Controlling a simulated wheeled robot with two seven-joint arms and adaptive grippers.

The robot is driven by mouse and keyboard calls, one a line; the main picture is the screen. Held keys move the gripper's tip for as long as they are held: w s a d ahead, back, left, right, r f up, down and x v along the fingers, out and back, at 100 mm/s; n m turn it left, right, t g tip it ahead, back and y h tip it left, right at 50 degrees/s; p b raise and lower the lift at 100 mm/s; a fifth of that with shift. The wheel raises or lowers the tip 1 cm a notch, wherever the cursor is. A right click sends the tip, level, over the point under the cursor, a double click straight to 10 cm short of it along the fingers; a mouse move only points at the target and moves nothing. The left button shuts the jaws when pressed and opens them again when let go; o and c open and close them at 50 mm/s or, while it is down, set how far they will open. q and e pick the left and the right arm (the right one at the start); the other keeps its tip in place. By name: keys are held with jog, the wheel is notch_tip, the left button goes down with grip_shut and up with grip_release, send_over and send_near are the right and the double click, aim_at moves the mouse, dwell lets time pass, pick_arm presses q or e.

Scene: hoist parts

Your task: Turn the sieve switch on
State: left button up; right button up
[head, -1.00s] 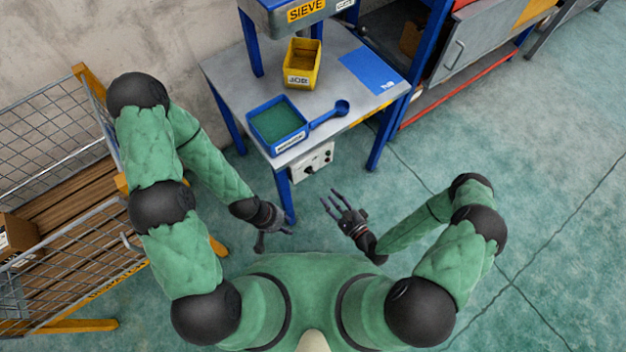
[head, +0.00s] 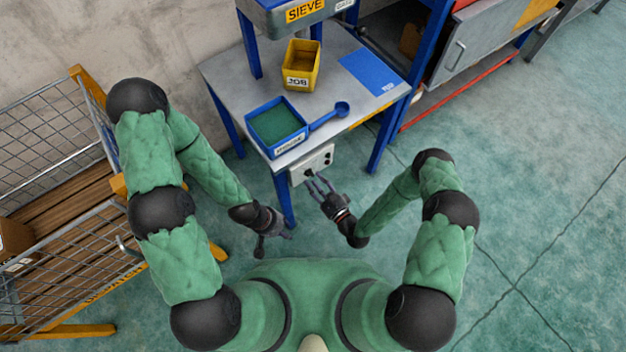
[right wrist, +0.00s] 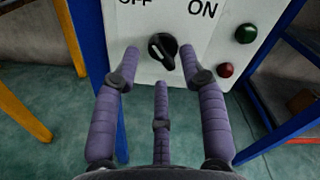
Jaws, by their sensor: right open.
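The sieve switch is a black rotary knob (right wrist: 163,50) on a white control panel (right wrist: 222,22) marked OFF at left and ON at right. Its white pointer line tilts up to the left, toward OFF. In the head view the panel (head: 316,163) hangs under the table's front edge. My right gripper (right wrist: 159,66) is open, its purple fingers spread around and below the knob; I cannot tell whether they touch it. In the head view the right gripper (head: 318,186) is just in front of the panel. My left gripper (head: 275,238) is low at left, apart from the panel; its fingers are unclear.
Green (right wrist: 246,33) and red (right wrist: 226,70) buttons sit right of the knob. On the table (head: 228,80) are a blue tray (head: 276,146) with a scoop (head: 330,116), a yellow JOB bin (head: 301,66) and a blue mat (head: 368,72). A mesh cart (head: 60,200) stands at left.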

jog(key=shift+x, duration=0.85)
grip_shut()
jog(key=shift+n, duration=0.3)
jog(key=shift+w+d+n+b, duration=0.1)
jog(key=shift+n+b, duration=0.55)
jog(key=shift+n, duration=3.15)
jog(key=shift+w+d+n+b, duration=0.15)
jog(key=shift+n+b, duration=0.45)
jog(key=shift+n, duration=3.2)
jog(key=shift+s, duration=0.1)
